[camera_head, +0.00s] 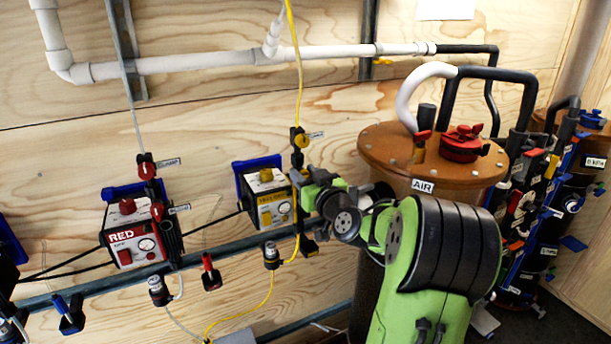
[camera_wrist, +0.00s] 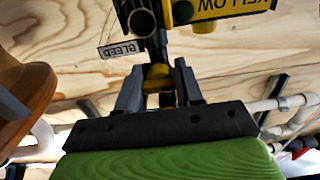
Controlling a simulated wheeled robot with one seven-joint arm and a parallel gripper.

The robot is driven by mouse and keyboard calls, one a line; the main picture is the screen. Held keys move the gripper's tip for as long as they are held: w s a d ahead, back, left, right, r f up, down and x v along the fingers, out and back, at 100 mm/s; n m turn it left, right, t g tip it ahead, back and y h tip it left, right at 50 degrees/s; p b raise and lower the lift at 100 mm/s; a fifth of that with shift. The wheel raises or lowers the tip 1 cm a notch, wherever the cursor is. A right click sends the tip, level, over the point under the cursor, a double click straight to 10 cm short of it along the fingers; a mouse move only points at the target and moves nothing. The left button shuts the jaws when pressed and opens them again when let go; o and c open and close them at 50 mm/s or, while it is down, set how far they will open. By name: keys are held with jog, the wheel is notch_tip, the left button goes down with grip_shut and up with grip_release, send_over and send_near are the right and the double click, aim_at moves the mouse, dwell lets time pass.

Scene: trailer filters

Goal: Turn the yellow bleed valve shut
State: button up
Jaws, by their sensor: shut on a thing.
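The yellow bleed valve (camera_wrist: 157,74) shows in the wrist view as a yellow handle under a dark pipe fitting, beside a white tag reading BLEED (camera_wrist: 120,49). My gripper (camera_wrist: 158,86) has one finger on each side of the handle and is shut on it. In the head view my gripper (camera_head: 304,182) is at the dark pipe just right of the yellow control box (camera_head: 271,207) and hides the bleed valve. The handle's exact angle is hard to tell.
Another yellow-handled valve (camera_head: 301,140) sits above on the same line. A red control box (camera_head: 133,239) with red valves hangs to the left. A white pipe (camera_head: 220,62) runs above.

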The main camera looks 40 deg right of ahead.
jog(key=shift+m, duration=0.8)
jog(key=o, duration=1)
jog(key=shift+o, duration=0.2)
jog(key=b+v, duration=0.4)
jog(key=v, duration=1.1)
jog(key=shift+s, duration=0.35)
jog(key=shift+a, duration=0.15)
